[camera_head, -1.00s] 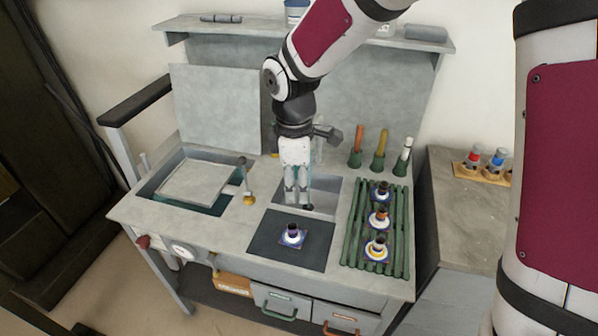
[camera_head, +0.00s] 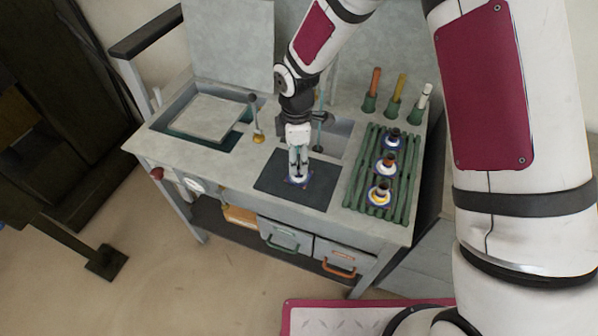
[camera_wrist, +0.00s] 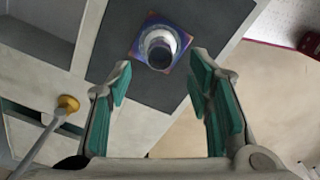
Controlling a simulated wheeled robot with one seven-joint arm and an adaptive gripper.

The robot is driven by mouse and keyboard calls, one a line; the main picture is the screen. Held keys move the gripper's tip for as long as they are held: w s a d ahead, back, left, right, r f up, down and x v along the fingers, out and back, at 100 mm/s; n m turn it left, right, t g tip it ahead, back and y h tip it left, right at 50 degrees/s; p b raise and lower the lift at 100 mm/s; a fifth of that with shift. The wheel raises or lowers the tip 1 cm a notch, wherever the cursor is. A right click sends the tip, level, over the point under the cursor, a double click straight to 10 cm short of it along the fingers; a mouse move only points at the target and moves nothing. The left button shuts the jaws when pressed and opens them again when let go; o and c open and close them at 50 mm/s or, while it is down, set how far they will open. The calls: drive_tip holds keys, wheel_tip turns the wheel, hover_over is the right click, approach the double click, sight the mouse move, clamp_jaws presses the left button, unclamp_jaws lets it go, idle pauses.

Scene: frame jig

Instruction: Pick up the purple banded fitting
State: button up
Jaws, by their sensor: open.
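A fitting (camera_wrist: 160,45) with a grey, round, hollow upright body on a square purple-blue base with orange marks stands on the dark mat (camera_wrist: 232,15). In the head view, only the edge of its base (camera_head: 299,182) shows, as my gripper covers most of it. My gripper (camera_head: 298,172) is open above the mat, pointing down over the fitting. In the wrist view, my gripper's teal-padded fingers (camera_wrist: 160,80) are spread and empty. The fitting appears just beyond the fingertips, roughly centred across the gap; I see no contact.
A recessed tray (camera_head: 205,118) and a yellow-based rod (camera_head: 258,135) lie left of the mat.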

drive_tip(key=shift+d+f+p, duration=0.15)
drive_tip(key=shift+f+p, duration=0.1)
drive_tip(key=shift+f, duration=1.05)
drive_tip(key=shift+d+f+p, duration=0.1)
drive_tip(key=shift+f+p, duration=0.15)
drive_tip(key=shift+f, duration=1.05)
clamp_jaws()
